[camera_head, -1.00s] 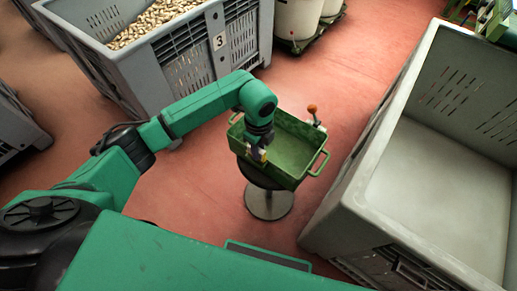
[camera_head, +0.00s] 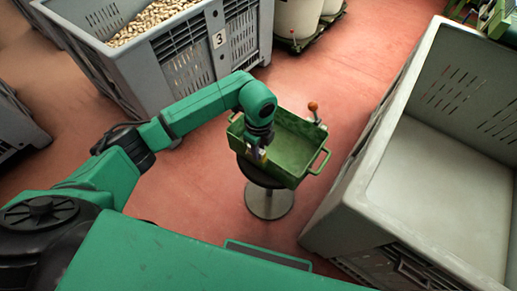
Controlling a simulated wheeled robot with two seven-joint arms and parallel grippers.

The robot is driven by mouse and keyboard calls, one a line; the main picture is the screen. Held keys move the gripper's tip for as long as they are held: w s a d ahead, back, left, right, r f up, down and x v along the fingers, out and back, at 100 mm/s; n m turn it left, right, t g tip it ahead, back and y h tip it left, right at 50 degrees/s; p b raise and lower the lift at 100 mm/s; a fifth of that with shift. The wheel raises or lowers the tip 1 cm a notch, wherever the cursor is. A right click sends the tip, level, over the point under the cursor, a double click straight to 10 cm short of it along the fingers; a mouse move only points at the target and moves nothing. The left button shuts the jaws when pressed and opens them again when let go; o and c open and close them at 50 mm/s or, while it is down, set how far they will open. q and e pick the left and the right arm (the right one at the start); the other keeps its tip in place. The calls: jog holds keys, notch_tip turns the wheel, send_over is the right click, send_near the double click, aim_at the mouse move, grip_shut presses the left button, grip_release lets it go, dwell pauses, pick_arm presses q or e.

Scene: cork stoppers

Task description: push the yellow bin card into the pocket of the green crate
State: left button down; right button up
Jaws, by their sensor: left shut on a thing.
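The green crate (camera_head: 297,149) is a shallow tray with handles on a round stool with a metal pedestal (camera_head: 269,201). My left gripper (camera_head: 259,154) points down at the crate's near left wall. It is shut on the yellow bin card (camera_head: 264,156), of which only a small yellow patch shows beside the fingers. The pocket is hidden behind the gripper, so I cannot tell whether the card is in it. My right gripper is not in view.
A large grey bin (camera_head: 345,200) with an empty floor stands close on the right. Another grey bin (camera_head: 178,61), full of corks (camera_head: 150,22), stands behind on the left. An orange-knobbed lever (camera_head: 313,107) is at the crate's far right corner. Red floor is free around the stool.

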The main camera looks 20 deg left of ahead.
pick_arm(q)
jog(key=shift+f, duration=0.4)
jog(key=c, duration=0.7)
grip_release()
jog(key=shift+o, duration=0.2)
jog(key=shift+r, duration=0.1)
notch_tip(320, 180, up, 14)
jog(key=shift+r, duration=0.25)
